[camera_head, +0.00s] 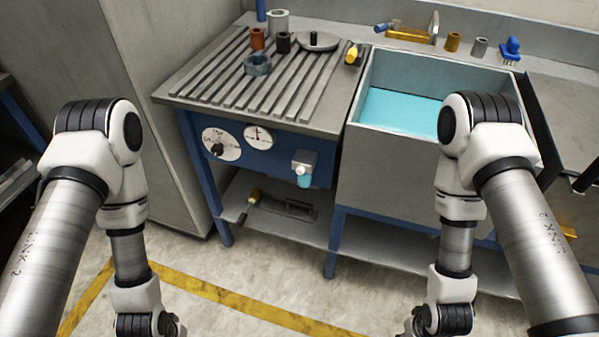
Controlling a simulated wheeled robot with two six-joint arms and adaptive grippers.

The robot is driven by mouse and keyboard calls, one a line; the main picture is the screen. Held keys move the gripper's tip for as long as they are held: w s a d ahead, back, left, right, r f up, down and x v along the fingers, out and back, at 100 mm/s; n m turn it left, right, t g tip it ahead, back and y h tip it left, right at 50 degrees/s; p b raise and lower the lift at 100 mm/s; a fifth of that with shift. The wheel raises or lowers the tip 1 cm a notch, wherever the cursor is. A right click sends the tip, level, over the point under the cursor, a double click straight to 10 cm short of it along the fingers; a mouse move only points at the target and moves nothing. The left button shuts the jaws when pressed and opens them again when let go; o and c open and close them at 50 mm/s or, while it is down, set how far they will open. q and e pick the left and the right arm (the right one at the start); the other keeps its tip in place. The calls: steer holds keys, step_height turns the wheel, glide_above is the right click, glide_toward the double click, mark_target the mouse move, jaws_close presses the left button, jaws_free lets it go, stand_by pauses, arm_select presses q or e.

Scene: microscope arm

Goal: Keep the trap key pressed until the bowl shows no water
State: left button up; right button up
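The trap (305,160) is a small grey fitting on the blue front panel under the ribbed bench. Its small clear bowl (304,181) hangs below it and looks light blue, as if it holds water. The exact level is too small to tell. A separate trap key cannot be made out at this size. Both my arms hang down in front of the bench, one on each side of the trap and well apart from it. Both grippers are below the bottom edge of the picture, so their states do not show.
A basin (398,106) with blue liquid stands to the right. Several cylinders and a ring (258,64) lie on the bench. A lower shelf (275,222) holds tools. The floor in front is clear.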

jaws_close()
stand_by(1.3)
